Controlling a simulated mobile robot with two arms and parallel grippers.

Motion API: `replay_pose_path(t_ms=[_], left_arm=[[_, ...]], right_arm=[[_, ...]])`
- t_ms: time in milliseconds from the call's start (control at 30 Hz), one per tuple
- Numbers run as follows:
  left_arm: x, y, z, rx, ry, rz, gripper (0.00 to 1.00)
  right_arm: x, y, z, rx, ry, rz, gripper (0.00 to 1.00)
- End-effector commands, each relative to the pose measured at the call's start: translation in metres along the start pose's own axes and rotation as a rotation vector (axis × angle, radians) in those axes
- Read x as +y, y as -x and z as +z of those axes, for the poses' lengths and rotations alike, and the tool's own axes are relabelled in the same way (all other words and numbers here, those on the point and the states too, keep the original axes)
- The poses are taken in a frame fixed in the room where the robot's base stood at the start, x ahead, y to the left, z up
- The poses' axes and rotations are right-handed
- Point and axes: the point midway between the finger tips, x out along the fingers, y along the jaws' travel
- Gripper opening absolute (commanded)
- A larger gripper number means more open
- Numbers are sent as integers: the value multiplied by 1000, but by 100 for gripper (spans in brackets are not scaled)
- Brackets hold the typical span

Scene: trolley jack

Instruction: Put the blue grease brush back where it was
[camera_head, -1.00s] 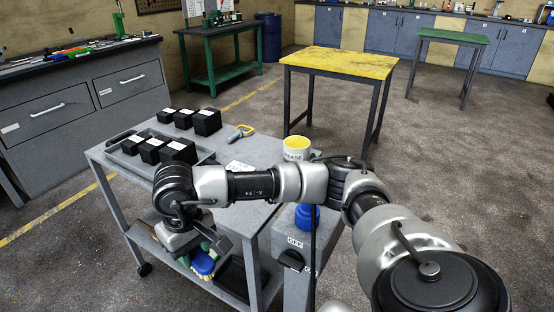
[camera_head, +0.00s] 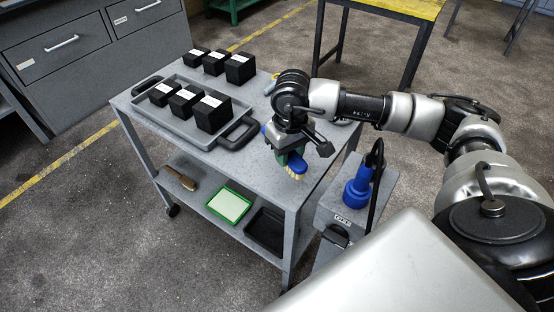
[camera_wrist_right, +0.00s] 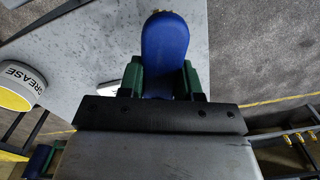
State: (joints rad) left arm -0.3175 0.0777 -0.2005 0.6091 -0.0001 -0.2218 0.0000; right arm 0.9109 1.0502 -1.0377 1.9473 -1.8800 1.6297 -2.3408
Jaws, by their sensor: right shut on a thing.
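My right gripper (camera_head: 290,158) is shut on the blue grease brush (camera_head: 297,167). It holds the brush in the air by the near right part of the trolley top (camera_head: 262,172), its pale bristles visible below the blue body. In the right wrist view the blue brush (camera_wrist_right: 165,50) stands out between the green fingers of the right gripper (camera_wrist_right: 162,80). The grease tub (camera_wrist_right: 20,88) shows at the left of that view; the arm hides it in the head view. My left gripper is not in view.
The trolley top carries a grey tray (camera_head: 180,118) with black boxes, and more black boxes behind it. The lower shelf holds a wooden-handled brush (camera_head: 180,180), a green-rimmed tray (camera_head: 230,205) and a black tray (camera_head: 268,230). A grey unit with a blue fitting (camera_head: 358,190) stands right of the trolley.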

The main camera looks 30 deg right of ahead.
Motion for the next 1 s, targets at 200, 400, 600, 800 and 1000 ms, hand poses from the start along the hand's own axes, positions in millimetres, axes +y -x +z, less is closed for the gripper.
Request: replay_pose_path(t_ms=[200,400,600,800,1000], left_arm=[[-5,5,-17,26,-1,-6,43],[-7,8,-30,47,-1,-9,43],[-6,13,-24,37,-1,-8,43],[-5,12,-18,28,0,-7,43],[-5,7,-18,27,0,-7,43]], right_arm=[[-10,-17,-29,0,-1,0,0],[-11,-30,-32,-2,-2,2,0],[-11,-58,-31,-2,-1,1,0],[-11,-60,-31,1,-1,2,0],[-11,-64,-31,0,-1,2,35]])
